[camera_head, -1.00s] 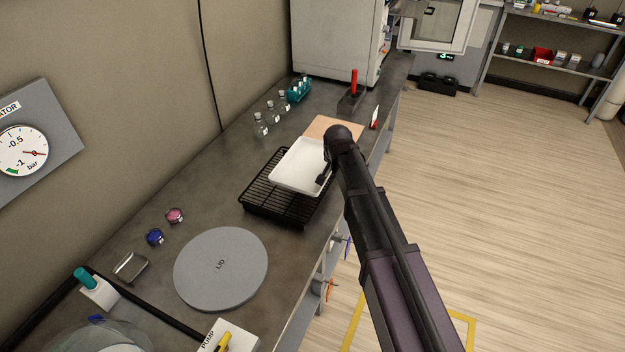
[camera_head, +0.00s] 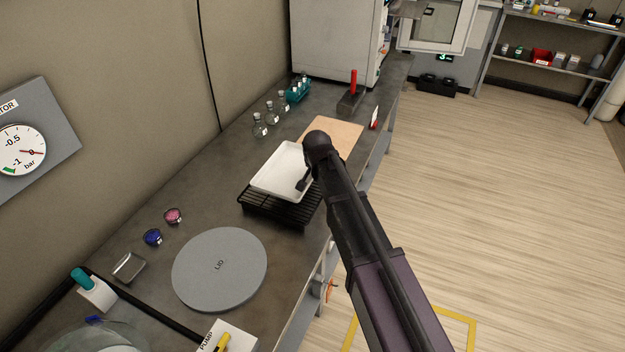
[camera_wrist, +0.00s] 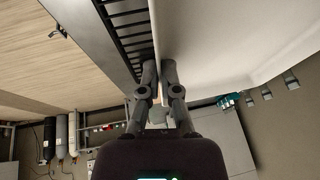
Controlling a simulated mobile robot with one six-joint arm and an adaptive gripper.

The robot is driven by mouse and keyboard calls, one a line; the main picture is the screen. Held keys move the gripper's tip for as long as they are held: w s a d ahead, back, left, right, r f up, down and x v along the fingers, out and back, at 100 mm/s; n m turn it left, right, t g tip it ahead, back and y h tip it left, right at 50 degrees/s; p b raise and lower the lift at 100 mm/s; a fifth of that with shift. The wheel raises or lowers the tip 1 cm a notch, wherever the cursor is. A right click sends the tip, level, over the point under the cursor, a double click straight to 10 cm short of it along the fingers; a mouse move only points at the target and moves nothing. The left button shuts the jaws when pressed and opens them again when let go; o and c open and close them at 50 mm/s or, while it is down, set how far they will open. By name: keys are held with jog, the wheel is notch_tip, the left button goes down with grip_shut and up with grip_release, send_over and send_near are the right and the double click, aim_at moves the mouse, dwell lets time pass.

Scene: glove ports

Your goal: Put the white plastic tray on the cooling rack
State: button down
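The white plastic tray (camera_head: 278,168) is over the back part of the black wire cooling rack (camera_head: 272,208) in the head view. Whether its underside touches the rack is not clear. My gripper (camera_head: 303,184) is at the tray's right-hand side with its fingers on the side wall. In the wrist view my gripper (camera_wrist: 158,66) has its two fingers close together on either side of the edge of the tray (camera_wrist: 205,38). The bars of the cooling rack (camera_wrist: 124,30) show beside it.
A tan board (camera_head: 340,133) lies behind the tray. Several glass flasks (camera_head: 271,112) and a teal rack (camera_head: 298,92) stand along the wall. A round grey lid (camera_head: 220,270) lies in front of the cooling rack. A red-handled item (camera_head: 352,92) stands farther back.

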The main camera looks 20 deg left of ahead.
aim_at(316, 185)
jog(key=shift+f+b, duration=1.2)
jog(key=shift+f, duration=0.35)
jog(key=shift+f, duration=0.2)
jog(key=c, duration=0.8)
grip_release()
jog(key=shift+r, duration=0.25)
jog(key=p+v, duration=1.1)
jog(key=v, duration=0.1)
jog(key=shift+w, duration=0.1)
jog(key=shift+d, duration=0.1)
